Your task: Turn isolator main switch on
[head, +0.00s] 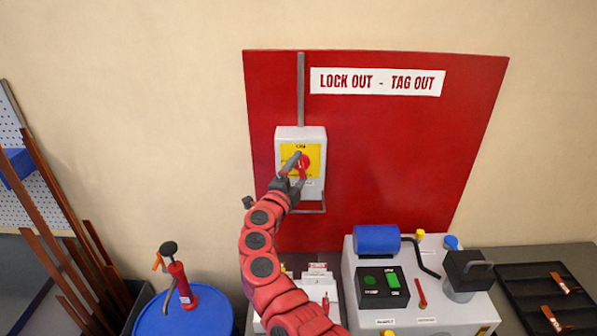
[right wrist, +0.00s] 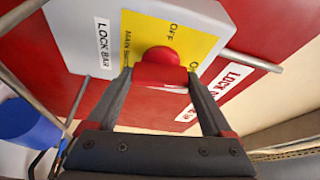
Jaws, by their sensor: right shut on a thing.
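The isolator main switch is a light grey box (head: 288,134) with a yellow plate (head: 288,153) and a red rotary knob (head: 305,166), mounted on the red board. My right gripper (head: 298,162) reaches up to its front and is shut on the red knob. In the right wrist view the red knob (right wrist: 162,58) sits between the two fingertips (right wrist: 161,76), with the yellow plate (right wrist: 205,45) behind it. Lettering shows on the plate, including "OFF". The gripper partly hides the knob in the head view. My left gripper is not in view.
The red lock out board (head: 400,150) hangs on the wall. Below stand a grey machine (head: 440,312) with a blue cylinder, a blue drum (head: 185,315) with a red hand pump, and a black tray (head: 540,290). Brown bars (head: 50,190) lean at left.

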